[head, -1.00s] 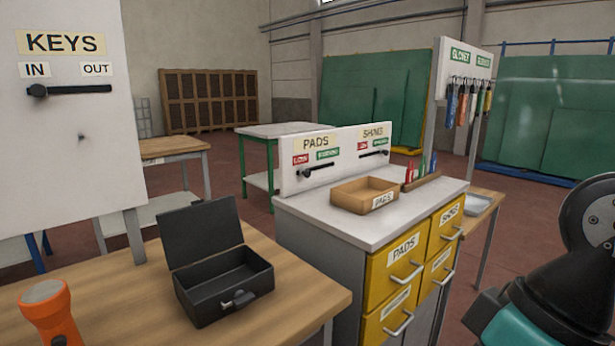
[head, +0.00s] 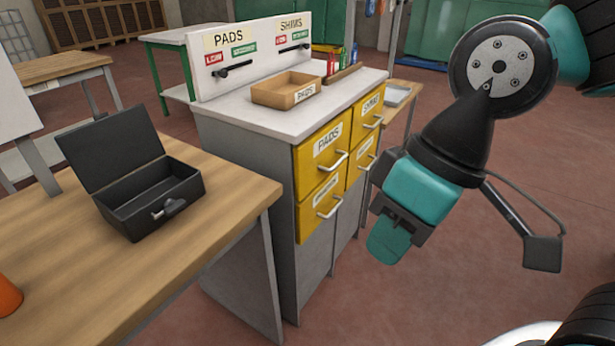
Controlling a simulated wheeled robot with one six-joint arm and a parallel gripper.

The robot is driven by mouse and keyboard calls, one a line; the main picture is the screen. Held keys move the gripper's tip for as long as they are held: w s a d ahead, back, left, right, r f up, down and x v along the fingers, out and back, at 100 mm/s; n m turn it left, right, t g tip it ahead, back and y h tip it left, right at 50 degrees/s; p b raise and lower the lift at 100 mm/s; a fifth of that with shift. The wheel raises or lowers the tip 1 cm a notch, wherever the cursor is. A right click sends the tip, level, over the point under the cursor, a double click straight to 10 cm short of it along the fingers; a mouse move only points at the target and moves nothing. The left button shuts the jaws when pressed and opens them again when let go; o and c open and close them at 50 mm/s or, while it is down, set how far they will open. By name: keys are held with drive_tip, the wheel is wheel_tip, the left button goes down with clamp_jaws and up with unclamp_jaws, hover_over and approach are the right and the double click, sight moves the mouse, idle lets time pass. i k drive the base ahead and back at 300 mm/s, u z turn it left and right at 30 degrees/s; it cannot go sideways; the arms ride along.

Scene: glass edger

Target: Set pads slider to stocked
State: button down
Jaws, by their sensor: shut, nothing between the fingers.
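The pads slider (head: 219,73) is a black knob on a dark horizontal track under the PADS sign, on a white upright board (head: 200,88) at the back of the cabinet. The knob is at the track's left end, below the red LOW label (head: 213,59). The green label (head: 243,49), its small text hard to read, is above the right part of the track. My gripper (head: 388,245), teal and black, points down right of the cabinet, in front of its drawers and well apart from the slider. Its fingers are shut and empty.
A cardboard-coloured PADS tray (head: 262,98) stands on the cabinet top (head: 232,118), before the board. The shims slider (head: 303,47) is to its right. Yellow drawers with handles (head: 328,208) face front right. An open black box (head: 140,222) sits on the wooden table (head: 215,205).

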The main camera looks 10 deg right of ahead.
sight(223, 73)
drive_tip(key=u, duration=0.6)
drive_tip(key=i, duration=1.15)
drive_tip(key=z, duration=0.35)
